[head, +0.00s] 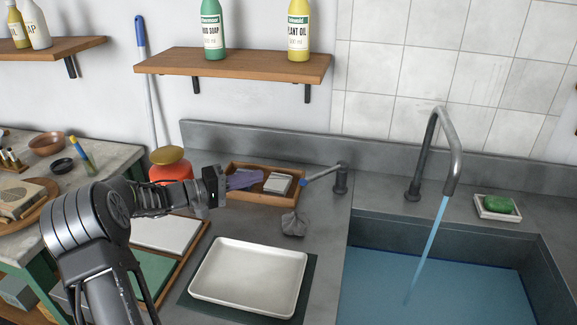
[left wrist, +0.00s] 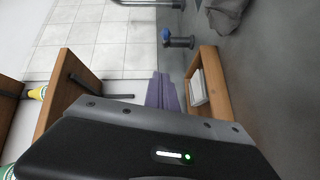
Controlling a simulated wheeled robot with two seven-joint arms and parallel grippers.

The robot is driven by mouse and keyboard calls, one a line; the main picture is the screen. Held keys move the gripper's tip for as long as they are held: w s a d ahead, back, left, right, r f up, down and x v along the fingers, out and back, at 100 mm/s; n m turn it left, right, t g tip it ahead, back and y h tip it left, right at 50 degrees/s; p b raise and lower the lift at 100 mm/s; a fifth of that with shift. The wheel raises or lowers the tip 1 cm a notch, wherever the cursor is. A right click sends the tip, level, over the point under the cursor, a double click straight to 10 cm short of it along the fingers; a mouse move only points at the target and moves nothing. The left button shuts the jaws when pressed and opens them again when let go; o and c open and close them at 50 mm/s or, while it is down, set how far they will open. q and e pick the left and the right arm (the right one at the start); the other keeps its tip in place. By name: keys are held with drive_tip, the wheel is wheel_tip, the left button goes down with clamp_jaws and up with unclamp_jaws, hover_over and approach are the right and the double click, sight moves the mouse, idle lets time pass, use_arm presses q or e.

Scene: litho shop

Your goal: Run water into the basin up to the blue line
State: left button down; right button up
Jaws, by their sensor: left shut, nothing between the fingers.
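The basin (head: 541,262) at the right holds blue water (head: 455,292). A blue stream (head: 427,243) runs from the curved grey spout (head: 453,165) into it. A darker line runs along the water's edge at the back wall; I cannot tell the blue line from that edge. The tap lever (head: 323,174), with a blue tip pointing left, sits on a short post left of the basin; it also shows in the left wrist view (left wrist: 166,36). My left gripper (head: 260,177), with purplish fingers, is shut and empty, apart from the lever and to its left. My right gripper is out of view.
A wooden box (head: 262,198) with pale blocks lies below my left gripper. A grey cloth (head: 294,223) and white tray (head: 249,274) lie on the counter. Green soap (head: 497,204) sits on a dish at the right. A bottle shelf (head: 232,66) hangs above.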

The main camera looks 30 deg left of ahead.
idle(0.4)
use_arm(q)
drive_tip(key=w+d, duration=0.2)
drive_tip(key=d, duration=0.1)
drive_tip(key=w+d+p, duration=0.1)
drive_tip(key=w+d, duration=0.1)
drive_tip(key=w+d+f, duration=0.1)
drive_tip(key=w+d, duration=0.2)
drive_tip(key=shift+d+p, duration=0.35)
drive_tip(key=shift+p, duration=0.05)
drive_tip(key=shift+s+d+f, duration=0.1)
drive_tip(key=shift+d+f, duration=0.05)
drive_tip(key=shift+d, duration=0.25)
